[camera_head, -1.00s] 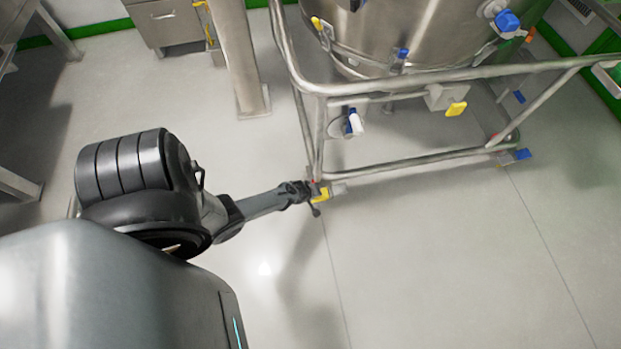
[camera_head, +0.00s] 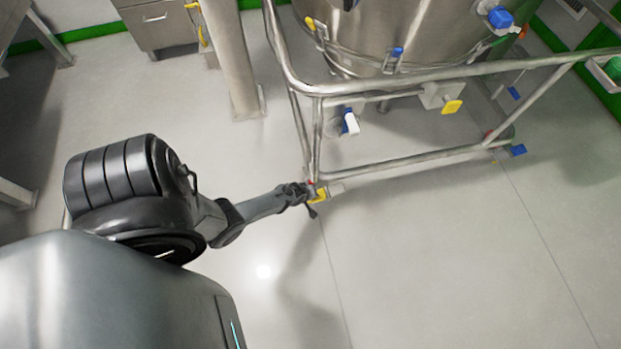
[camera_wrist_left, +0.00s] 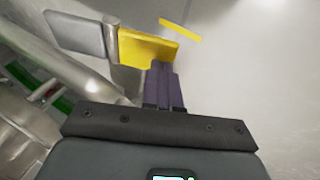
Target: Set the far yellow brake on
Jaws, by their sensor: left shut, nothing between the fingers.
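A yellow brake pedal (camera_head: 319,195) sits low at the near left corner of the steel frame, by the floor, beside a grey caster part (camera_head: 335,188). In the left wrist view the yellow pedal (camera_wrist_left: 143,48) lies at the fingertips, with a grey piece (camera_wrist_left: 75,33) to its left. My left gripper (camera_head: 309,197) is shut and empty. Its dark fingers (camera_wrist_left: 163,72) overlap the pedal's lower right edge; I cannot tell whether they press on it. My right gripper is not in view. The pedal's tilt is hard to read.
A steel vessel (camera_head: 400,30) stands inside the tubular frame (camera_head: 400,163). Blue pedals (camera_head: 518,150) mark the frame's right corner. A yellow block (camera_head: 452,106) hangs on the frame. A steel post (camera_head: 232,60) stands left of it. Floor in front is clear.

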